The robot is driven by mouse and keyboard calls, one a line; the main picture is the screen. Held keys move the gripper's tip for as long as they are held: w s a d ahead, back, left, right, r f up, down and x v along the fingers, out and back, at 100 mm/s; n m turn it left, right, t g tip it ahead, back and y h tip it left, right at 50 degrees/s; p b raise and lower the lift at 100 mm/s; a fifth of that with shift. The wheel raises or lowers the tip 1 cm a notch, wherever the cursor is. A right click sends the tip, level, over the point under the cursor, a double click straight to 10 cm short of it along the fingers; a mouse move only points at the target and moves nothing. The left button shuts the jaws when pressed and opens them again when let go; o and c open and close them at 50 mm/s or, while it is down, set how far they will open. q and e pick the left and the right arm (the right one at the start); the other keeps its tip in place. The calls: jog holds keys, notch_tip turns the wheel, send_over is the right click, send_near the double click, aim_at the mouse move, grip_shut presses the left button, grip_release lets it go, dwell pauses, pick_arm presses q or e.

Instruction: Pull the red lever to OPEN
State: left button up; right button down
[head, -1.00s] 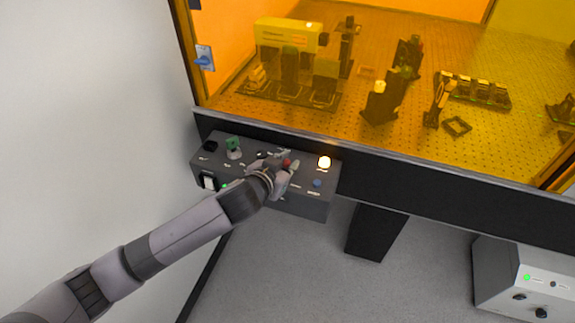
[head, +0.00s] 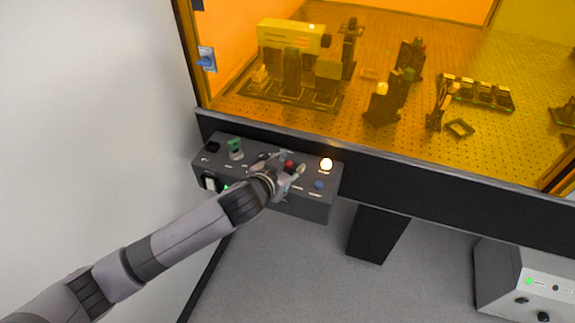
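The grey control box (head: 312,207) is mounted below the front edge of the bench. A small red part (head: 290,165), which looks like the lever's knob, shows on its top face. My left gripper (head: 292,164) is at the box, with its fingers apart on either side of the red part. The gripper hides the lever's lower part and its markings. I cannot tell whether the fingers touch it. My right gripper is not in view.
A green knob (head: 235,148), a lit round lamp (head: 326,164) and a blue button (head: 318,184) are also on the box. An amber window (head: 420,130) rises behind it. A grey unit (head: 515,285) stands at lower right.

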pick_arm(q)
jog(key=v, duration=1.2)
jog(key=shift+f, duration=0.1)
